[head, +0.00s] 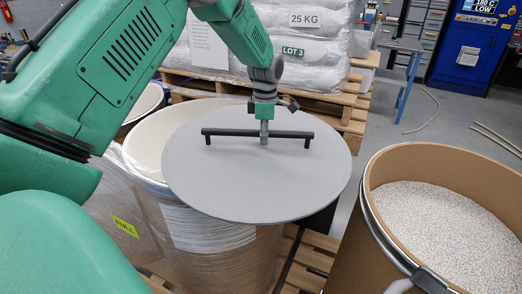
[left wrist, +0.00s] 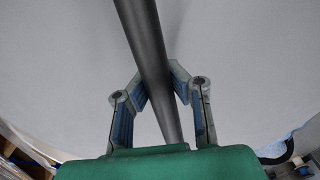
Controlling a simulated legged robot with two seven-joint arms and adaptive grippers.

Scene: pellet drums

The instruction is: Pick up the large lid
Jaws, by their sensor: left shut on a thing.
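The large lid (head: 225,180) is a flat grey disc with a long black bar handle (head: 220,132) across its top. My left gripper (head: 264,135) is shut on the middle of the handle from above. The lid hangs over the right part of an open drum (head: 150,145) with a cream rim and wrapped sides, covering part of its mouth. I cannot tell whether the lid touches the rim. The left wrist view shows the fingers (left wrist: 162,90) around the dark handle bar (left wrist: 148,45), with the grey lid (left wrist: 235,60) behind. My right gripper is not in view.
An open drum (head: 375,215) full of white pellets stands at the right. White sacks (head: 310,50) on a wooden pallet (head: 350,100) stand behind. A blue cabinet (head: 470,45) is at the back right.

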